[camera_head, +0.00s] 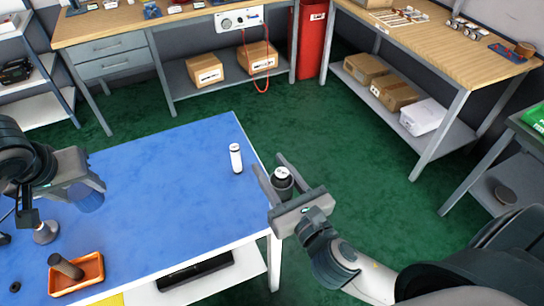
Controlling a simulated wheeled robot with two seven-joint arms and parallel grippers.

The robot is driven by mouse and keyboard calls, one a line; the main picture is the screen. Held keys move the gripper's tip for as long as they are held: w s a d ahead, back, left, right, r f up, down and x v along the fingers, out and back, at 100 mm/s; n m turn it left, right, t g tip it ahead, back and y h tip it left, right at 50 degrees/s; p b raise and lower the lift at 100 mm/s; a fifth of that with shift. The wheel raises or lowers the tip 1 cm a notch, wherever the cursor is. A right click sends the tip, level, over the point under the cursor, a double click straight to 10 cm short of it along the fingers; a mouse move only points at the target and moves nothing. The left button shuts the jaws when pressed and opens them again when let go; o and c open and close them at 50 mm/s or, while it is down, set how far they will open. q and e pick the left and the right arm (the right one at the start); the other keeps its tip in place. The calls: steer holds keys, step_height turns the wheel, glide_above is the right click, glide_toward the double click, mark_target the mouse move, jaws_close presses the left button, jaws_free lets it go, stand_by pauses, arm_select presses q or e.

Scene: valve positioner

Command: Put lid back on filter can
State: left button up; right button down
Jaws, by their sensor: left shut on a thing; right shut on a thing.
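My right gripper (268,162) reaches in from the lower right, shut on a dark round can-like thing (282,177) with a paler top, which appears beyond the blue table's right edge. My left gripper (99,186) is over the left part of the table, shut on a blue cylindrical thing (88,202) partly hidden by its fingers. I cannot tell for certain which held thing is the filter can or its lid. A white cylinder (236,158) with dark bands stands upright on the table, left of my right gripper and apart from it.
The blue table (165,190) is clear in its middle. An orange tray (92,269) holding a brown cylinder (66,266) lies at the front left. A grey cone-like piece (46,232) stands behind it. Workbenches with cardboard boxes (204,69) and a red bin (312,38) are farther back.

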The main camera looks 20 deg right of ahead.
steer(key=w+a+n+g+y, duration=0.2)
steer(key=w+a+n+y, duration=0.1)
steer(key=a+y, duration=0.2)
steer(key=w+a+n+g+y, duration=0.2)
steer(key=w+a+n+y, duration=0.1)
steer(key=a, duration=0.5)
steer(key=shift+w+a+f+n+y, duration=0.25)
steer(key=shift+n+y, duration=0.35)
steer(key=shift+y, duration=0.6)
steer(key=shift+s, duration=0.15)
arm_select(q)
steer(key=s+d+r+m+g+h, duration=0.1)
steer(key=d+m, duration=0.5)
steer(key=d, duration=0.8)
steer(key=s+d+r+m+g+h, duration=0.1)
steer(key=s+d+r+m+h, duration=0.2)
steer(key=d, duration=1.1)
step_height(320, 180, up, 3)
steer(key=s+m, duration=0.1)
steer(key=m, duration=0.3)
steer(key=shift+s+d+r+m+g, duration=0.2)
steer(key=shift+s+m+g, duration=0.1)
steer(key=shift+g, duration=0.1)
steer(key=shift+f, duration=2)
steer(key=shift+a+f, duration=0.1)
steer(key=shift+a, duration=0.05)
